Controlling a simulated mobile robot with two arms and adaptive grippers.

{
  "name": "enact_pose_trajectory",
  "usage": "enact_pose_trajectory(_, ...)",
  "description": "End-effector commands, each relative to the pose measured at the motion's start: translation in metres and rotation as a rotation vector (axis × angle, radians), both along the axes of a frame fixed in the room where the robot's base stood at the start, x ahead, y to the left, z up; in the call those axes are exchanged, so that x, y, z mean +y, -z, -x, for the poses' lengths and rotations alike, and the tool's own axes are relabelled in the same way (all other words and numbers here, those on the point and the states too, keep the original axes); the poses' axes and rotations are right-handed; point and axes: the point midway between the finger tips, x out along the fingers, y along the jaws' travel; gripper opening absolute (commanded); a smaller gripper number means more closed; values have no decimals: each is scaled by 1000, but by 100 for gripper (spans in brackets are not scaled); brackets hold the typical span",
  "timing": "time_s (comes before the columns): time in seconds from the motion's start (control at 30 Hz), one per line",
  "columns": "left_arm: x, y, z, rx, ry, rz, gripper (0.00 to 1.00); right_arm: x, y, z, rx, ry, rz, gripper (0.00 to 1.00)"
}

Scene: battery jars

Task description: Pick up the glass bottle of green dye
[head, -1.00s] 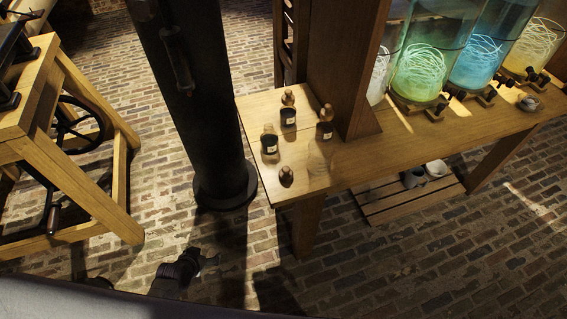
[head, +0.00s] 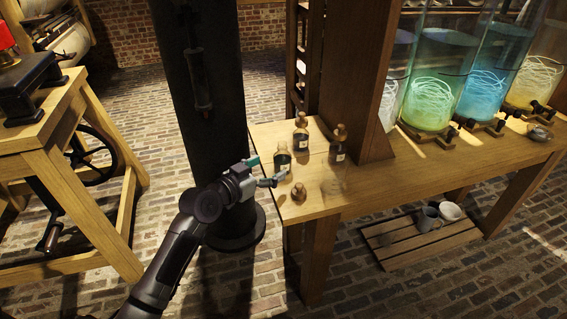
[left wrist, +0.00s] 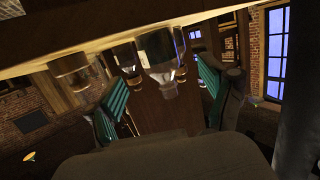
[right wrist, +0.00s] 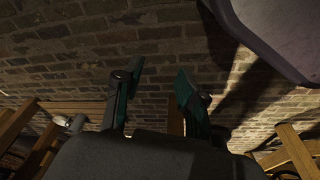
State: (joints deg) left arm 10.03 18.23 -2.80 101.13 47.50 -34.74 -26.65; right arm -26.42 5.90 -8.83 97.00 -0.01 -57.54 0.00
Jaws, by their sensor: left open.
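Small dark glass bottles with pale labels and brown stoppers stand at the left end of the wooden table (head: 305,208). One is at the front left (head: 282,161), one behind it (head: 301,136) and one to the right (head: 338,150). Their contents look nearly black, so I cannot tell which holds green dye. My left gripper (head: 268,171) is open at the table's left edge, beside the front-left bottle. In the left wrist view, which is upside down, a labelled bottle (left wrist: 158,55) shows between the open fingers, apparently untouched. My right gripper (right wrist: 160,80) is open and empty above the brick floor.
A small brown stopper-like thing (head: 299,193) stands near the table's front edge. A wooden post (head: 355,90) rises behind the bottles. Large glass jars with green (head: 432,95) and blue (head: 486,90) contents stand further right. A dark column (head: 205,100) is close left of the table.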

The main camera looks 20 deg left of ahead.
Motion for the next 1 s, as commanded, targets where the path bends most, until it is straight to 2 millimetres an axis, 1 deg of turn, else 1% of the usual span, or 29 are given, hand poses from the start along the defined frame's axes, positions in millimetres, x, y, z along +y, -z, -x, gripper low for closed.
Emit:
enact_pose_trajectory(0.03,-3,1,-6,-1,0,0,82,0,-1,-1,-1,0,0,40)
enact_pose_trajectory(0.27,-9,5,-22,-1,0,1,82,0,-7,-3,-5,1,0,40)
enact_pose_trajectory(0.5,-22,12,-54,0,-1,1,82,1,-24,-8,-15,3,-1,40)
enact_pose_trajectory(0.63,-24,13,-60,0,-1,-1,82,1,-29,-9,-15,3,-1,40)
enact_pose_trajectory(0.83,-24,13,-60,0,-1,-1,82,1,-29,-9,-15,3,-1,40)
enact_pose_trajectory(1.0,-24,13,-60,0,-1,-1,54,1,-29,-9,-15,3,-1,40)
